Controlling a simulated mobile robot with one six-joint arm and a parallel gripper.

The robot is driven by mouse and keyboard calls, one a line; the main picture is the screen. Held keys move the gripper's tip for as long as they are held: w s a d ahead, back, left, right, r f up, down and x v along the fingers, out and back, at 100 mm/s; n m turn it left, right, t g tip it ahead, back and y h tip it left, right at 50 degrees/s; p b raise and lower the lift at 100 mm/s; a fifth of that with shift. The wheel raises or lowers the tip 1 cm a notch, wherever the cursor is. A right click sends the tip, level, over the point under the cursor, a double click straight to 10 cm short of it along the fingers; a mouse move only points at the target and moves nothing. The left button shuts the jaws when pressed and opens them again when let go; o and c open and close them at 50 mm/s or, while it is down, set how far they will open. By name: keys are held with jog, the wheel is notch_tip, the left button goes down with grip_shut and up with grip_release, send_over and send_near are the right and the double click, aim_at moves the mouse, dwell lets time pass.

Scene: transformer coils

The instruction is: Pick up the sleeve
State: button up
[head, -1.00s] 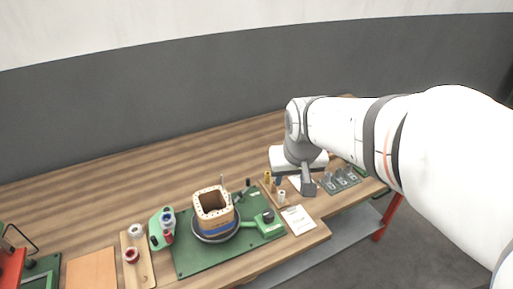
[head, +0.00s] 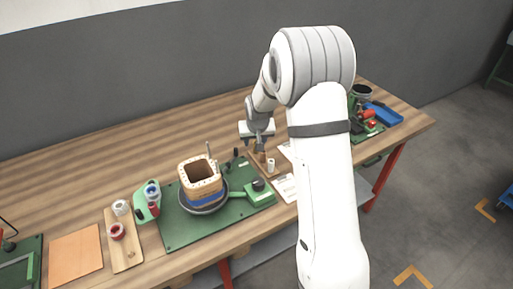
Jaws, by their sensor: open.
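My gripper (head: 259,148) hangs at the end of my white arm, pointing down over a small wooden stand (head: 264,172) right of the green mat. It is open, but its fingertips are small and hard to make out. A small white cylinder (head: 270,165), possibly the sleeve, stands upright on the near end of that stand, just below and right of my gripper. The other small parts on the stand are largely hidden behind my gripper. I cannot tell for sure which part is the sleeve.
A square wooden coil former (head: 200,177) with blue winding sits on a round turntable on the green mat (head: 178,232). A thin rod rises beside it. Tape and spool rolls (head: 117,231) stand on a board at left. My arm hides part of the table's right side.

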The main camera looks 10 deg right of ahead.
jog(key=shift+w+d+p+x, duration=0.2)
jog(key=shift+p+x, duration=0.15)
jog(key=shift+x, duration=1.05)
jog(key=shift+w+d+p+x, duration=0.15)
jog(key=shift+p+x, duration=0.15)
jog(key=shift+x, duration=1.15)
jog(key=shift+r, duration=0.15)
jog(key=shift+c, duration=0.6)
grip_shut()
